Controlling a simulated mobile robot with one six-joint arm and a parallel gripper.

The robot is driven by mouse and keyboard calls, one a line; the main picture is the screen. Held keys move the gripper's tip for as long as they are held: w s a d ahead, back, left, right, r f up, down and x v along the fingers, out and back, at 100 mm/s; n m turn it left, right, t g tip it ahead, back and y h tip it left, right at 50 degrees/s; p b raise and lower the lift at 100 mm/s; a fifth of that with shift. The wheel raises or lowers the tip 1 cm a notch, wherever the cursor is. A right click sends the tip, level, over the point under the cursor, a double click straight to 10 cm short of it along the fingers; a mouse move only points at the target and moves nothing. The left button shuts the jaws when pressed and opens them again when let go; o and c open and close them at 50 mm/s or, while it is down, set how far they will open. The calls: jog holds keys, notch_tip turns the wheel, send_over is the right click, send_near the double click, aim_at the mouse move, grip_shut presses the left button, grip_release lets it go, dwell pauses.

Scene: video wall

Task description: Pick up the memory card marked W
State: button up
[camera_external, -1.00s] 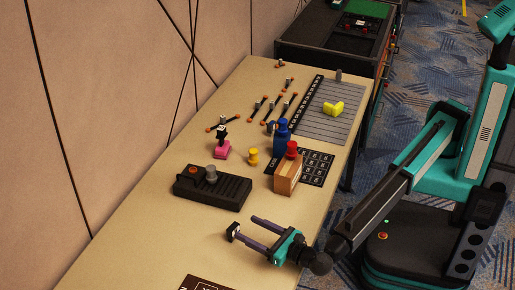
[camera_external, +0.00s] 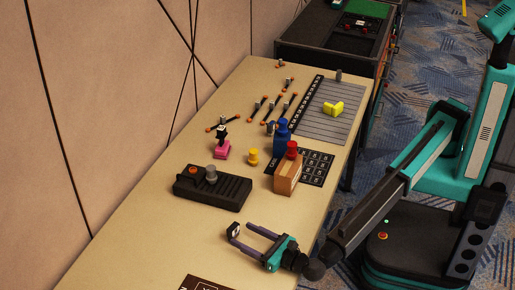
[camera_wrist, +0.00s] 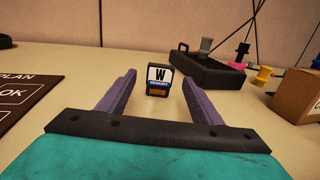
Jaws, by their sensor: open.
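The memory card marked W (camera_wrist: 159,76) stands upright on the table, dark with a white label, centred in the wrist view. In the external view it is a small black-and-white piece (camera_external: 234,229) by my fingertips. My gripper (camera_wrist: 159,88) is open, with one purple finger on each side of the card's line and a visible gap on both sides. The card is at or just beyond the fingertips; its exact depth between them is unclear. In the external view my gripper (camera_external: 239,232) reaches low over the table from the right.
A dark box with a grey knob (camera_external: 212,188) lies beyond the card. A wooden block (camera_external: 287,179), a yellow peg (camera_external: 253,157) and a pink-based piece (camera_external: 222,150) stand farther back. A dark printed mat (camera_wrist: 25,92) lies at left in the wrist view. Table around the card is clear.

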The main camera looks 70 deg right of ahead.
aim_at(236, 231)
jog(key=x, duration=0.5)
jog(key=shift+w+d, duration=0.1)
jog(key=shift+w, duration=0.2)
jog(key=c, duration=1.1)
